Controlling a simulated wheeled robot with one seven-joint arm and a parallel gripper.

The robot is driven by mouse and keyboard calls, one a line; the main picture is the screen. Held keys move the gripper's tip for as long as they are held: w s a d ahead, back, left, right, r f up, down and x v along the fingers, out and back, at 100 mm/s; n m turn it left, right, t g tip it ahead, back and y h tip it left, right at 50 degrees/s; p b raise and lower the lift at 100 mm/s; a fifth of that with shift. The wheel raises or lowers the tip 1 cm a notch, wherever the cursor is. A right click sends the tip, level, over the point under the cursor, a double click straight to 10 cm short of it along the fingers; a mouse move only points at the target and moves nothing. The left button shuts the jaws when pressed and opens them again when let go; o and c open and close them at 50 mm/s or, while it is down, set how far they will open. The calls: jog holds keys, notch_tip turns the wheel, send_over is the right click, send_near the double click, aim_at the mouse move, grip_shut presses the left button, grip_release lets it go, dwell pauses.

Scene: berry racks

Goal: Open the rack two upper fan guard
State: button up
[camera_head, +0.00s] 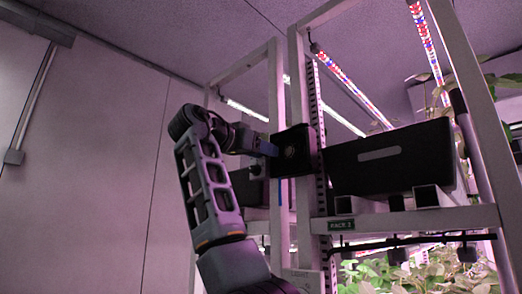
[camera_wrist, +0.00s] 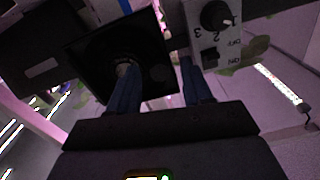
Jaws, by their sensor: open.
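The rack two upper fan guard (camera_head: 297,138) is a black square with a round centre, on the white rack post. In the wrist view the black square fan guard (camera_wrist: 90,58) fills the upper left, and I cannot tell whether it stands ajar. My gripper (camera_head: 272,149) is at the guard's left side in the head view. In the wrist view my gripper (camera_wrist: 158,66) has its two blue fingers apart. One finger overlaps the guard's face and the other is beyond its edge, near the control box. Nothing shows held; contact is unclear.
A white control box (camera_wrist: 215,38) with a black dial and an ON/OFF switch sits close beside the guard. A long black box (camera_head: 390,158) lies on the rack shelf (camera_head: 420,217), above a rack label (camera_head: 341,225). Plants (camera_head: 420,275) grow below. The wall side at left is clear.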

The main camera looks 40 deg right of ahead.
jog(key=shift+c, duration=0.3)
grip_shut()
dwell(0.3)
